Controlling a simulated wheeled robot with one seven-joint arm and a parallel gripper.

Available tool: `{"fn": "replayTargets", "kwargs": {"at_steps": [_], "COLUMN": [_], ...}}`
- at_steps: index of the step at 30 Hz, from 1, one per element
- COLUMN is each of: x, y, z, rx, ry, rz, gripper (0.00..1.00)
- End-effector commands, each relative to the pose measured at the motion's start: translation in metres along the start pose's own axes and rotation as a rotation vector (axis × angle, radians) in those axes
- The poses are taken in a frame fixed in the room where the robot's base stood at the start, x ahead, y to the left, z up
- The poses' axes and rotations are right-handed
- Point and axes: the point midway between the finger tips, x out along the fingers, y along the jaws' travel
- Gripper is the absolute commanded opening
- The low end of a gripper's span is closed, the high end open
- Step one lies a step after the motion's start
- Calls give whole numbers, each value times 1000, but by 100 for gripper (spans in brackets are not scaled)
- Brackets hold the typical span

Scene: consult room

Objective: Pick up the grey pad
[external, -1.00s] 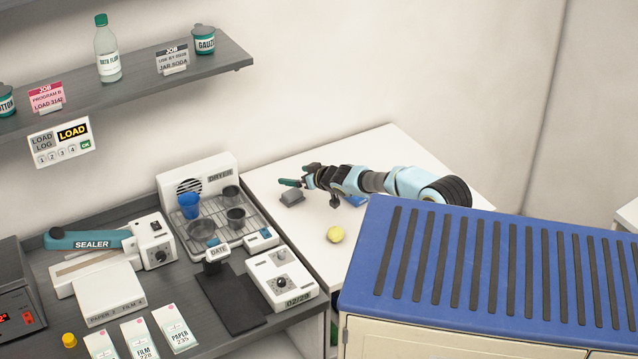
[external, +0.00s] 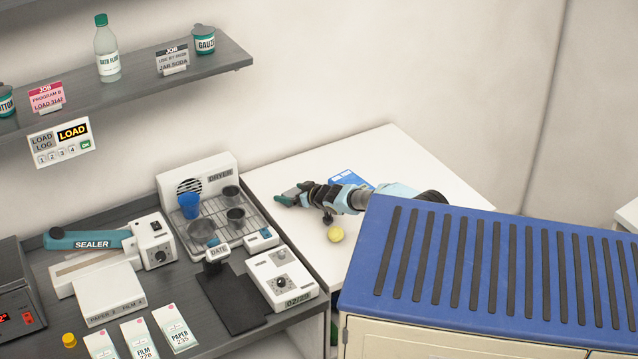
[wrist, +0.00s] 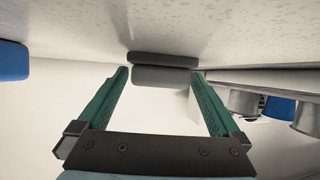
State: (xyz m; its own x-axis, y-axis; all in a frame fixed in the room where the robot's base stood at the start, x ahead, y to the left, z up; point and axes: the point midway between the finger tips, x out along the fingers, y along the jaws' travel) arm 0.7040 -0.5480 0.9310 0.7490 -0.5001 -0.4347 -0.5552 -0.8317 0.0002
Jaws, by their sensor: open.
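The grey pad (wrist: 165,77) shows in the wrist view as a rounded grey block with a darker band along its upper side in the picture. My gripper (wrist: 160,73) is open, with one green finger toward each end of the pad. The fingertips are close to the pad, but I cannot tell whether it lies between them or just beyond. In the external view my gripper (external: 284,199) is low over the left part of the white table (external: 300,240) and hides the pad.
A yellow round object (external: 336,234) lies in front of my arm. A blue flat item (external: 346,178) lies behind it. A dryer rack with cups (external: 212,222) stands left of the table. A blue ribbed top (external: 480,265) is at front right.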

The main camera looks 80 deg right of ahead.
Motion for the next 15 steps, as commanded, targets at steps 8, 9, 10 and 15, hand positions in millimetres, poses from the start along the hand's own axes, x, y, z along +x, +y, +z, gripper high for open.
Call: {"fn": "replayTargets", "kwargs": {"at_steps": [8,9,10,15], "x": [0,0,0,0], "y": [0,0,0,0], "z": [0,0,0,0], "rx": [0,0,0,0], "ry": [0,0,0,-1], "rz": [0,0,0,0], "gripper": [78,73,70,50]}}
